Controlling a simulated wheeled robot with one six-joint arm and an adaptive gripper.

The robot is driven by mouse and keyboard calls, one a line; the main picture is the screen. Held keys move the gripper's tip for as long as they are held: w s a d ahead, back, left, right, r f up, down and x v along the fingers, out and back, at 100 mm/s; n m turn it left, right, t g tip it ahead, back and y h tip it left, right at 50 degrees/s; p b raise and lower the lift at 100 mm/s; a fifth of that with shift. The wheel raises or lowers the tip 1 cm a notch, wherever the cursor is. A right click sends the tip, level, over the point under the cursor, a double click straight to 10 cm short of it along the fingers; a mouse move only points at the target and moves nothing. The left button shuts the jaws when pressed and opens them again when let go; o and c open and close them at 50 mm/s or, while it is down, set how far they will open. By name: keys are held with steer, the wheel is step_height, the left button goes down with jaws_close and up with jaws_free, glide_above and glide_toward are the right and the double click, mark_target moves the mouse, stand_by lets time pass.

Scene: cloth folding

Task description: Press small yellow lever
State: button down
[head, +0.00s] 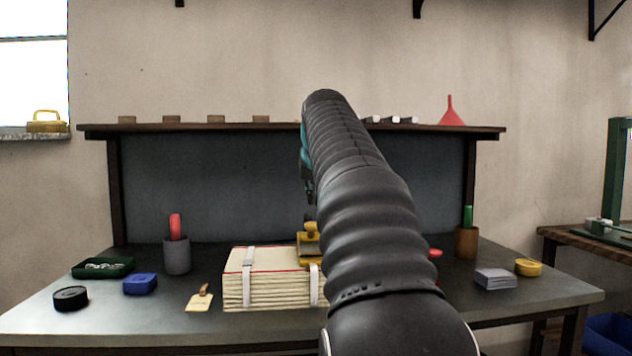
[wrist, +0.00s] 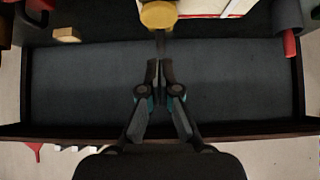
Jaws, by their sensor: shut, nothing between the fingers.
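A small yellow device (head: 308,247) stands at the back right of the cream stack (head: 262,290) in the head view, partly hidden by my arm. A small dark knob shows above it. In the wrist view a round yellow part (wrist: 158,14) with a narrow stem is at the top edge, just beyond my fingertips. I cannot tell whether it is the lever itself. My gripper (wrist: 160,68) is shut and empty, pointing toward this yellow part with a small gap in the picture. In the head view my gripper (head: 310,192) hangs above the yellow device, apart from it.
The cream stack has red edging and white straps. A grey cup (head: 177,256) with a red-handled item stands left, a brown cup (head: 466,242) right. A blue box (head: 140,284) and green tray (head: 103,268) are at left. A shelf (head: 220,127) runs behind.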

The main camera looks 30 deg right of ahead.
mark_target(314, 224)
step_height(314, 224, down, 3)
steer(key=shift+r+b, duration=0.15)
steer(key=shift+b, duration=0.35)
steer(key=shift+f, duration=0.7)
